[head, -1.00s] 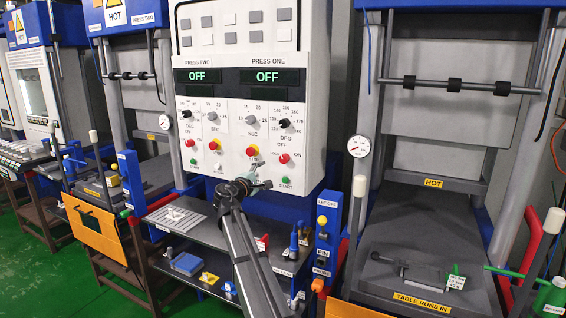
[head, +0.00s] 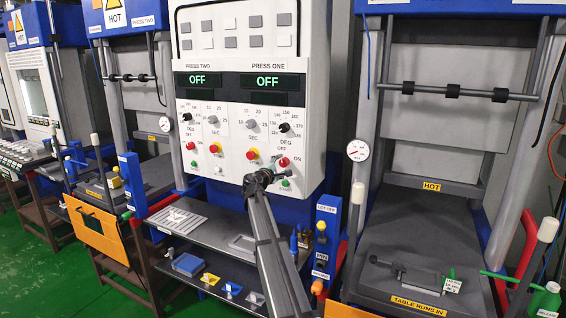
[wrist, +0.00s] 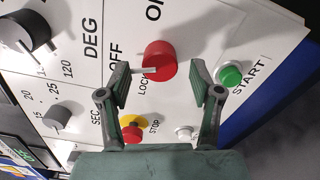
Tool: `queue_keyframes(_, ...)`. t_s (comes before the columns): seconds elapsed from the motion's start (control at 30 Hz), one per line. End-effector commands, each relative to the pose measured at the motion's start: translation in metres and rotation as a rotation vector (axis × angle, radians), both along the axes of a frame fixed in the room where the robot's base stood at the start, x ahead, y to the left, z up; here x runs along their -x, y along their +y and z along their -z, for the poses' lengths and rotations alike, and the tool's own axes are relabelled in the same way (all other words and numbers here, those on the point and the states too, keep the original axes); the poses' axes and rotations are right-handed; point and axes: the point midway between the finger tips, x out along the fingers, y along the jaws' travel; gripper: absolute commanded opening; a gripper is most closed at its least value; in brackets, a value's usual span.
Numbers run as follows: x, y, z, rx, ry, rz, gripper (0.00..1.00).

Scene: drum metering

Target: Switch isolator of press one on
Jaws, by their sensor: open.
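The isolator of press one is a red knob (head: 284,161) at the lower right of the white control panel. In the wrist view the red knob (wrist: 161,60) has a white pointer turned toward the OFF and LOCK lettering. The press one display (head: 268,81) reads OFF. My gripper (head: 268,174) is just in front of the panel, beside the knob. In the wrist view my gripper (wrist: 162,84) is open and empty, with one fingertip on each side of the knob in the picture. I cannot tell how much depth separates them.
The green START button (wrist: 230,75) lies close to one fingertip. The red and yellow STOP button (wrist: 132,128) and a small white button (wrist: 184,132) are between the fingers, lower in the picture. A shelf (head: 215,232) with small parts lies below the panel.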

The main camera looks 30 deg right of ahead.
Motion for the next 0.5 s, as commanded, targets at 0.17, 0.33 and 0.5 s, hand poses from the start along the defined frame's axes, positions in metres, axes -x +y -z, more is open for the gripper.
queue_keyframes(0.17, -0.012, -0.015, -0.001, 0.001, 0.000, -0.001, 0.65)
queue_keyframes(0.33, -0.015, -0.021, 0.000, 0.001, -0.001, 0.000, 0.65)
queue_keyframes(0.5, -0.015, -0.021, 0.000, 0.001, 0.000, -0.001, 0.65)
